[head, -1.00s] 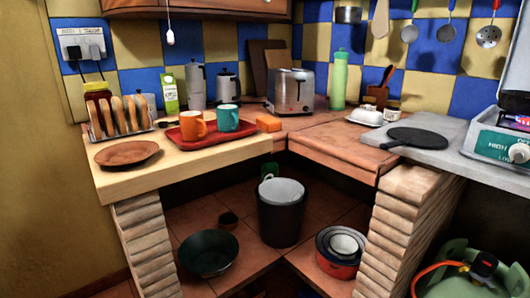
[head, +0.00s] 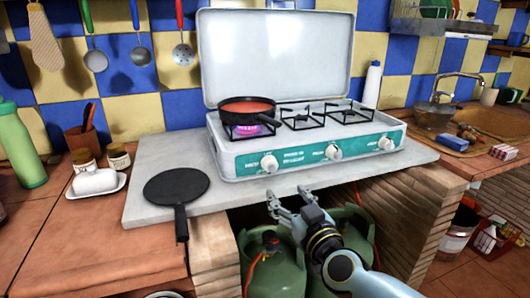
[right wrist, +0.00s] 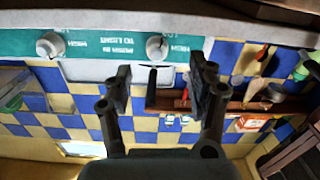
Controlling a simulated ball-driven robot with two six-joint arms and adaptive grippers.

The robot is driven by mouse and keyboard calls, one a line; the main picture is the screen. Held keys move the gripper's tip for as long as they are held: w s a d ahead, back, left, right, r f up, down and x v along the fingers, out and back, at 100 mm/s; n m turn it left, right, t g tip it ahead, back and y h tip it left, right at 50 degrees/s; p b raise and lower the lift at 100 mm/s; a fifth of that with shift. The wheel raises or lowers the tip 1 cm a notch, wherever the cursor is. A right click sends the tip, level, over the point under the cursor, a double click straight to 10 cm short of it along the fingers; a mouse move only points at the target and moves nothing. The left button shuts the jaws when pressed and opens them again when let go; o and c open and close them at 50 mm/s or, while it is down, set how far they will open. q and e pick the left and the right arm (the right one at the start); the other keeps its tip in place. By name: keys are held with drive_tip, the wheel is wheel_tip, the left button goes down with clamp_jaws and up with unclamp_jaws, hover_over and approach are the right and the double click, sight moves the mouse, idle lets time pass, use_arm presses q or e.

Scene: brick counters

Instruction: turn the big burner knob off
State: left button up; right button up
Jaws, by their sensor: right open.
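The camping stove (head: 222,162) stands open on a grey slab, with a row of white knobs on its teal front panel: a left knob (head: 269,163), a middle knob (head: 333,152) and a right knob (head: 386,143). A purple flame (head: 250,131) burns under the pan on the left burner. My right gripper (head: 288,197) is open and empty, below and in front of the panel, nearest the left knob and apart from it. In the right wrist view, two knobs show upside down, one (right wrist: 156,47) beyond the open fingers (right wrist: 160,85). My left gripper is out of view.
A dark pan with red contents (head: 247,108) sits on the lit burner. A black flat griddle (head: 176,186) lies left of the stove, its handle over the slab edge. Green gas bottles (head: 285,268) stand below. The sink (head: 485,122) is at right.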

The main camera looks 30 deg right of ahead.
sight(274, 170)
drive_tip(key=x, duration=0.3)
drive_tip(key=r+b+x, duration=0.1)
drive_tip(key=x, duration=0.2)
drive_tip(key=r+x, duration=0.1)
drive_tip(key=x, duration=0.3)
drive_tip(key=shift+d+b, duration=0.15)
drive_tip(key=shift+b, duration=0.2)
drive_tip(key=shift+w+d, duration=0.1)
drive_tip(key=shift+w, duration=0.4)
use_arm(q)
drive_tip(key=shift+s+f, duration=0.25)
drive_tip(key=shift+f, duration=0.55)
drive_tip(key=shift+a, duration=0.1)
use_arm(e)
drive_tip(key=c, duration=1.1)
